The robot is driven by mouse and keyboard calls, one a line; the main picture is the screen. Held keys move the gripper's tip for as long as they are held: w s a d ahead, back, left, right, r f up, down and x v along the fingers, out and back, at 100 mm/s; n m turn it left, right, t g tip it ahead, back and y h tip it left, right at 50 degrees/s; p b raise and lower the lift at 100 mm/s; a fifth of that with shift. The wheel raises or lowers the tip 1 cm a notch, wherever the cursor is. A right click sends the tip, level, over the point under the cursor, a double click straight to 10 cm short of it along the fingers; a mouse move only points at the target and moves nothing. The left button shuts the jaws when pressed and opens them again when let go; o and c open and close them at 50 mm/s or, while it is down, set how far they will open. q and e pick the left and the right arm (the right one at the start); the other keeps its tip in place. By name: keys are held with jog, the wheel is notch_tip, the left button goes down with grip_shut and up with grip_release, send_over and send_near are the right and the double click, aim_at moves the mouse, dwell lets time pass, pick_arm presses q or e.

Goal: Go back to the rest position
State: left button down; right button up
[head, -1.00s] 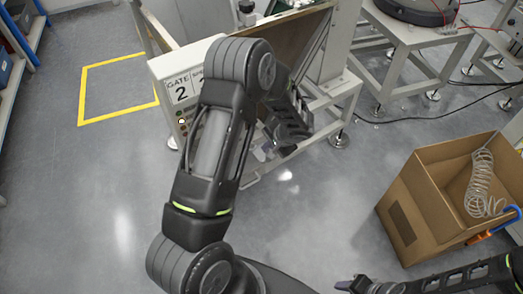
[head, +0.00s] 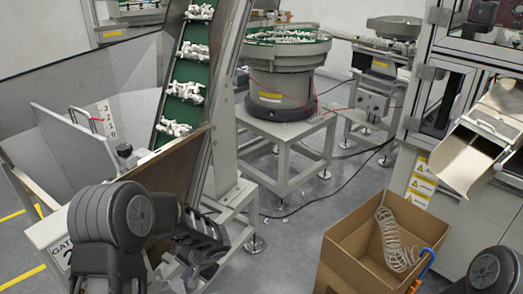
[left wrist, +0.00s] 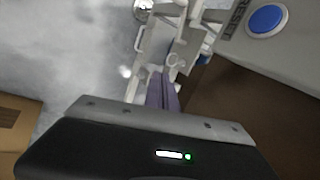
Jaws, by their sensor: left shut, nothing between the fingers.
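My left arm comes in at the bottom left of the head view, in front of the hopper. My left gripper (head: 205,243) is shut and empty, to the right of the arm's big black joint, near the hopper's front stand. In the left wrist view the black gripper body with a small green light fills the bottom. Of my right arm only a dark joint shows at the bottom right corner of the head view; its gripper is out of view.
The hopper (head: 72,140) and the green conveyor (head: 178,112) with white parts stand close behind my left gripper. A bowl feeder (head: 285,85) is farther back. A blue button (left wrist: 267,20) shows in the left wrist view.

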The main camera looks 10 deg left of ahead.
pick_arm(q)
jog(key=s+d+f+h+p, duration=0.1)
jog(key=s+d+f+h, duration=0.15)
jog(key=d, duration=0.45)
jog(key=s+d+f+h, duration=0.2)
jog(key=s+d+h, duration=0.1)
jog(key=d, duration=0.4)
jog(key=s+d+f+h+p, duration=0.1)
jog(key=s+d+f+h, duration=0.15)
jog(key=d, duration=0.45)
jog(key=s+d+n+h+p, duration=0.1)
jog(key=s+d+n+p, duration=0.1)
jog(key=s, duration=0.5)
jog(key=s+d+n+h+p, duration=0.1)
jog(key=s+d+n+p, duration=0.1)
jog(key=s, duration=0.5)
jog(key=shift+s+d+r+p, duration=0.35)
jog(key=shift+d+r+p, duration=0.1)
jog(key=shift+d+p, duration=0.25)
jog(key=shift+a, duration=0.15)
